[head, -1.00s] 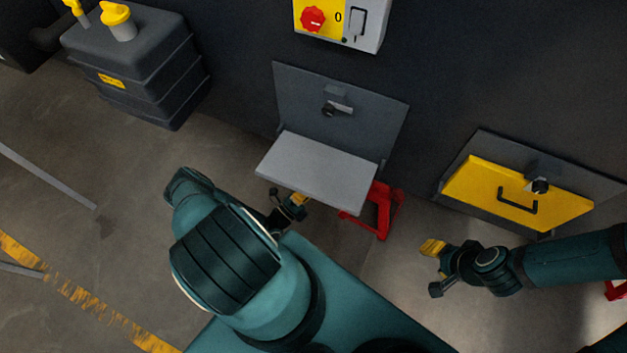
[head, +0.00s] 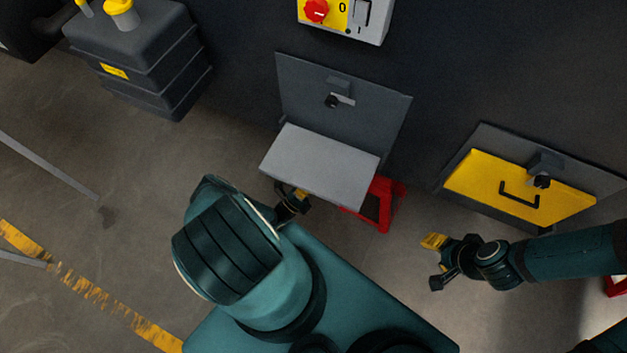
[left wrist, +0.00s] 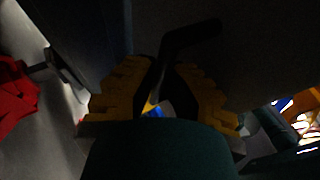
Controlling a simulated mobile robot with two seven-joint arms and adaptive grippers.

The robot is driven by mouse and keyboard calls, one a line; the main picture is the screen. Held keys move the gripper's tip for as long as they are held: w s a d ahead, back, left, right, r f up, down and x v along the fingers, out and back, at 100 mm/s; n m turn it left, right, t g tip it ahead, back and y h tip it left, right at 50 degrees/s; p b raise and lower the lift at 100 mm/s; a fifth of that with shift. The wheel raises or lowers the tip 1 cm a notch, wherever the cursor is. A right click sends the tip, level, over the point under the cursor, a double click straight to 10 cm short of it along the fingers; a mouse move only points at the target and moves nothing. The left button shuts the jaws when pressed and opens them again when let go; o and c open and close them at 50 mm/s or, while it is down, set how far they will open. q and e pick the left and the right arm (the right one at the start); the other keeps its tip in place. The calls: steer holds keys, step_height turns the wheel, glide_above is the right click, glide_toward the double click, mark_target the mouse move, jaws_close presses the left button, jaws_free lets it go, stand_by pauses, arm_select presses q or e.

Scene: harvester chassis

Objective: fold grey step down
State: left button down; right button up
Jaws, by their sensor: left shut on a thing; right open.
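The grey step (head: 320,164) sticks out from its dark grey back plate (head: 345,97) in the head view, its flat top facing up. My left gripper (head: 300,194) is at the step's front edge, partly hidden under it and behind my arm. In the left wrist view its yellow-padded fingers (left wrist: 160,100) are closed around a dark bent bar (left wrist: 188,37), which looks like the step's handle. The step's underside is dark there. My right gripper (head: 434,261) is open and empty, below the yellow panel and apart from everything.
A yellow panel (head: 520,188) with a black handle is at the right. A red stand (head: 384,205) is below the step's right side. A switch box (head: 348,16) is above. A dark tank (head: 140,60) stands at upper left.

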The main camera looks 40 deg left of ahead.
arm_select(q)
steer(key=shift+w+a+f, duration=0.1)
steer(key=shift+a, duration=0.15)
steer(key=c, duration=1)
jaws_free()
steer(key=shift+d+f, duration=0.1)
steer(key=s+a, duration=0.1)
steer(key=s, duration=0.4)
steer(key=s+a+f, duration=0.1)
steer(key=s, duration=0.4)
steer(key=s+a+f, duration=0.1)
steer(key=s, duration=0.5)
steer(key=shift+a+f, duration=0.25)
steer(key=shift+a, duration=0.15)
